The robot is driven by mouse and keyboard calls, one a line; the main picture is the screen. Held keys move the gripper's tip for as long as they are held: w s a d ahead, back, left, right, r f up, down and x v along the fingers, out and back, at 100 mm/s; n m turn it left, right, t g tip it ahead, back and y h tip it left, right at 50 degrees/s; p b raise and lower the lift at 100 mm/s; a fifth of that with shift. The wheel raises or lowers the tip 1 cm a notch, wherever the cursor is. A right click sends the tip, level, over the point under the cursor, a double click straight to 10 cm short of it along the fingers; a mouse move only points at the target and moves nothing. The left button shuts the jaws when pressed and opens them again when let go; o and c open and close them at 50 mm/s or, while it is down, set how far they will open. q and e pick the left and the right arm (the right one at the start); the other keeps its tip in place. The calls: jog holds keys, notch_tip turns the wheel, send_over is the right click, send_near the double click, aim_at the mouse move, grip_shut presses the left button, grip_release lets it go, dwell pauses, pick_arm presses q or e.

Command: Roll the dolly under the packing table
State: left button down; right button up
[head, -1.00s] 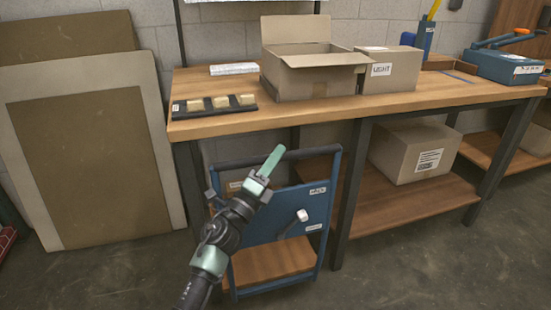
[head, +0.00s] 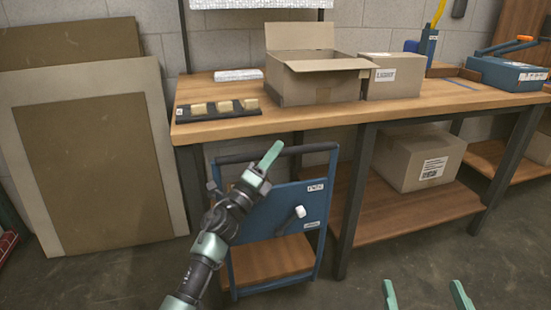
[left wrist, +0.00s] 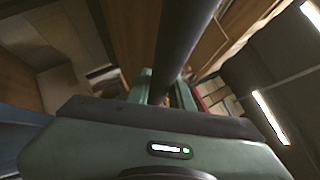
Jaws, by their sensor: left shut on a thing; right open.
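The blue dolly (head: 262,218) has a dark handle bar, a white knob on its panel and a low wooden deck. It stands upright at the left end of the packing table (head: 235,130), in front of the gap between two legs. My left gripper (head: 271,156) is shut on the dolly's handle bar at the top. In the left wrist view the dark handle bar (left wrist: 184,45) passes between the fingers. My right gripper (head: 426,293) is open and empty at the lower edge of the head view, above the floor right of the dolly.
An open carton (head: 319,83) and a closed carton (head: 394,78) stand on the tabletop. Another carton (head: 420,158) sits on the lower shelf (head: 400,215), right of a dark table leg (head: 353,200). Flat boards (head: 90,170) lean on the wall at left. The front floor is clear.

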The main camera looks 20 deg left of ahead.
pick_arm(q)
jog(key=shift+w+a+r, duration=0.1)
jog(key=shift+a, duration=0.15)
jog(key=c, duration=1.3)
grip_release()
jog(key=shift+o, duration=0.2)
jog(key=shift+w, duration=0.15)
pick_arm(e)
jog(key=shift+w, duration=0.15)
pick_arm(q)
jog(key=shift+s+f, duration=0.25)
jog(key=shift+s, duration=0.05)
jog(key=v, duration=0.7)
pick_arm(e)
notch_tip(320, 180, down, 2)
jog(key=shift+d+f+g+h, duration=0.15)
jog(key=shift+f+g+h, duration=0.15)
jog(key=shift+g, duration=0.4)
pick_arm(q)
jog(key=shift+s, duration=0.1)
